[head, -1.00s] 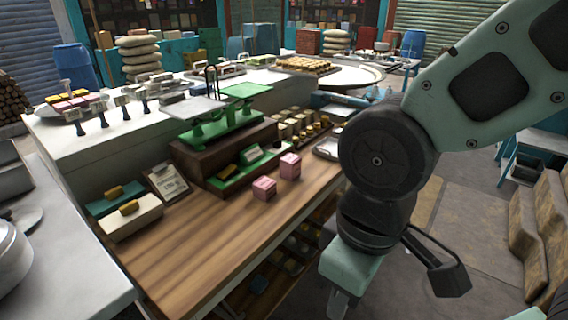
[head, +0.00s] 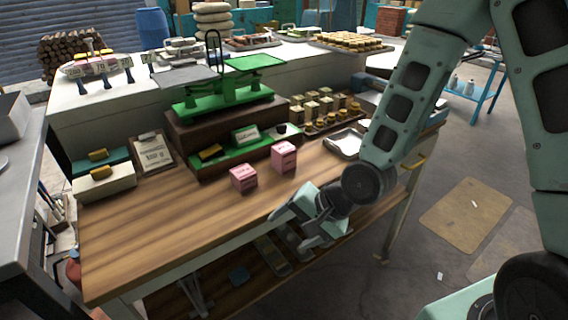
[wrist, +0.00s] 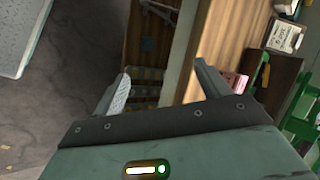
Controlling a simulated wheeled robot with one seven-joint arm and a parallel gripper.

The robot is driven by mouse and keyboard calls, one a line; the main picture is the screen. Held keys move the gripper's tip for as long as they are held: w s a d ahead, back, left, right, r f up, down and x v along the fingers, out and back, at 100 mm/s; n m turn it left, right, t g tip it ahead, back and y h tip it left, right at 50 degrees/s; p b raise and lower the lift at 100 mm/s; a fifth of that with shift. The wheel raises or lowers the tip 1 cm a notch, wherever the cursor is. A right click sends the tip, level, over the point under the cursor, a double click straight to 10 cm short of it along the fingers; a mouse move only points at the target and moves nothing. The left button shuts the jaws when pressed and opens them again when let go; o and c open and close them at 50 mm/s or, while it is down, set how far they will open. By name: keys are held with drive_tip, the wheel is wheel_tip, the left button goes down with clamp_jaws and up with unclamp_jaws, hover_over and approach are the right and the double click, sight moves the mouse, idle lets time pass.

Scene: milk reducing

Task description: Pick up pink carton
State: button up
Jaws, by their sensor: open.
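Two small pink cartons stand upright on the wooden counter (head: 160,240) in the head view. The nearer pink carton (head: 243,178) is to the left, and the other pink carton (head: 284,156) is a little behind it to the right. My gripper (head: 290,222) is near the counter's front edge, to the right of and below the nearer carton in the picture, apart from both. In the wrist view its two fingers (wrist: 160,90) are spread with nothing between them. A pink carton (wrist: 236,84) shows there partly hidden behind the right finger.
A green scale (head: 222,103) stands on a dark wooden riser behind the cartons. Boxes and a clipboard (head: 152,150) are at the back left, and a metal tray (head: 345,144) at the right. The counter's left front is clear.

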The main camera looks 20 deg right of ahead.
drive_tip(key=w+d+f+m+t+y+b, duration=0.25)
drive_tip(key=w+m+t, duration=0.3)
drive_tip(key=m, duration=0.55)
drive_tip(key=m+t+h, duration=0.3)
drive_tip(key=m+t, duration=0.4)
drive_tip(key=m, duration=0.6)
approach(290, 159)
drive_tip(key=x, duration=0.5)
drive_tip(key=shift+w+a, duration=0.2)
drive_tip(key=shift+w, duration=0.15)
drive_tip(key=shift+p+x, duration=0.7)
drive_tip(key=shift+x, duration=2.8)
drive_tip(key=shift+r, duration=0.1)
drive_tip(key=c, duration=1.2)
